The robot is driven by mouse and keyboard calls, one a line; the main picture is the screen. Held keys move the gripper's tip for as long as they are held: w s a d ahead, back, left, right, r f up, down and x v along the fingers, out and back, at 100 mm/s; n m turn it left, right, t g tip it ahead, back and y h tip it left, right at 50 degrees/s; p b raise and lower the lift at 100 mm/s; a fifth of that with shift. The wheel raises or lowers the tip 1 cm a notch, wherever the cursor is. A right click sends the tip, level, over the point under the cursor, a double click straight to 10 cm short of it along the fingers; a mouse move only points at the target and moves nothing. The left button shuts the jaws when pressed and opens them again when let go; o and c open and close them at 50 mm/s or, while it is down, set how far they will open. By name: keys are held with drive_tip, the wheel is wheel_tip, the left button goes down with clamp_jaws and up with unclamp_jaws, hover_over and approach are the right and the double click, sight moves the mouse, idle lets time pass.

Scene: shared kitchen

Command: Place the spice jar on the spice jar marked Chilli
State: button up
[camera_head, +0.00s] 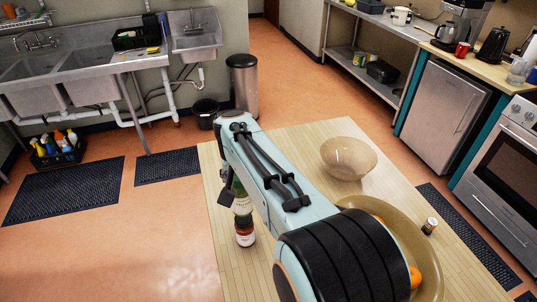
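A spice jar with a red lower part and a pale label (245,236) stands on the left side of the wooden table. Its label is too small to read. A second jar with a green label (239,187) is directly above it, in line with it. I cannot tell whether the two touch. My gripper (234,197) is at the upper jar, with a dark finger part beside its left side. My arm hides most of the gripper, so I cannot tell whether it grips the jar.
A translucent bowl (348,158) stands on the table (295,140) behind my arm. A larger tan bowl (424,252) with orange fruit (415,277) is partly hidden by my arm at the right. The table's left edge is close to the red jar.

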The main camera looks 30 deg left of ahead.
drive_tip(key=shift+w+a+f, duration=0.15)
drive_tip(key=shift+a+f, duration=0.05)
drive_tip(key=shift+f, duration=1.8)
drive_tip(key=o, duration=1.2)
drive_tip(key=v, duration=1.2)
drive_tip(key=shift+w+r, duration=0.1)
drive_tip(key=shift+r, duration=0.1)
